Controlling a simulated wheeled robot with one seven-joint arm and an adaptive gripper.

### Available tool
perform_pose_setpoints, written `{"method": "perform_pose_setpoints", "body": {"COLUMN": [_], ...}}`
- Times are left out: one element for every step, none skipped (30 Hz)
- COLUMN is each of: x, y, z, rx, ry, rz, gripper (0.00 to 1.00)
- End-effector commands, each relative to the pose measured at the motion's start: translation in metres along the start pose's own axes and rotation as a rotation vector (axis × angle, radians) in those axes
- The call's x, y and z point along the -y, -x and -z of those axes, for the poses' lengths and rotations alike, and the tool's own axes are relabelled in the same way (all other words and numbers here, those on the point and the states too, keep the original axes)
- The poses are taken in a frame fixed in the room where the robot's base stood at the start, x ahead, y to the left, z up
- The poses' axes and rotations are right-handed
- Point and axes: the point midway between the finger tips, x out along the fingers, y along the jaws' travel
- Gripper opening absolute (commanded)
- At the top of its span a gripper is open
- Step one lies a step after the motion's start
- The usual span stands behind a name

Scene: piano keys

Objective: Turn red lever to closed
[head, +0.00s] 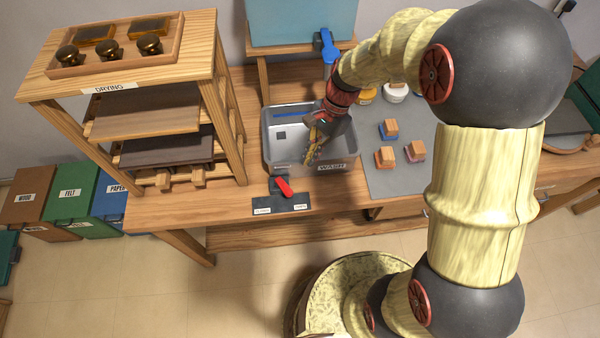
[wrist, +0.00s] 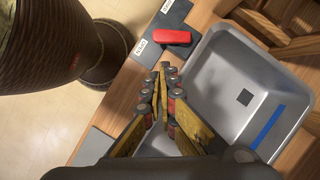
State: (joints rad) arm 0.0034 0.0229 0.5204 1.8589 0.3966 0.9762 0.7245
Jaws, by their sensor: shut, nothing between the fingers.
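The red lever (head: 284,187) stands on a dark plate (head: 268,204) at the table's front edge, in front of the wash basin. Its plate has a white label at each end; the lever slants in the head view. In the wrist view the red lever (wrist: 172,37) lies beyond my fingertips, beside a label on the dark plate (wrist: 150,50). My gripper (head: 310,160) is over the basin's right part in the head view. In the wrist view my gripper (wrist: 164,68) is shut and empty, its fingertips apart from the lever.
The grey wash basin (head: 268,135) is behind the lever, and its walls are close to my gripper. A wooden drying rack (head: 235,140) stands at the left. A grey mat (head: 385,180) with several small blocks lies at the right. A blue tap (head: 328,45) is behind the basin.

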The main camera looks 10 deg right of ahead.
Motion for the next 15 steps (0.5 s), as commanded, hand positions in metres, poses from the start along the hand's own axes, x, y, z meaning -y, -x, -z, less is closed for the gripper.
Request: {"method": "perform_pose_setpoints", "body": {"x": [-0.0001,-0.0002,-0.0003,-0.0004,-0.0004,-0.0005,-0.0005,-0.0005,-0.0005,-0.0005,-0.0005,-0.0005,-0.0005,-0.0005,-0.0006], "y": [0.0001,0.0001,0.0002,0.0002,0.0001,0.0001,0.0001,0.0001,0.0001,0.0001,0.0001,0.0001,0.0002,0.0001,-0.0001], "z": [-0.0004,-0.0005,-0.0005,-0.0006,-0.0006,-0.0006,-0.0005,-0.0005,-0.0005,-0.0005,-0.0005,-0.0005,-0.0005,-0.0005,-0.0005], "rx": [0.001,0.001,0.001,0.001,0.001,0.001,0.001,0.001,0.001,0.001,0.001,0.001,0.001,0.001,0.001], "ry": [-0.015,-0.023,-0.033,-0.039,-0.044,-0.048,-0.051,-0.052,-0.052,-0.052,-0.052,-0.052,-0.052,-0.052,-0.051], "rz": [0.0,0.0,-0.001,-0.001,-0.001,-0.001,-0.001,-0.001,-0.001,-0.001,-0.001,-0.001,-0.001,-0.001,-0.001], "gripper": [0.0,0.0,0.0,0.0,0.0,0.0,0.0,0.0,0.0,0.0,0.0,0.0,0.0,0.0,0.0]}}
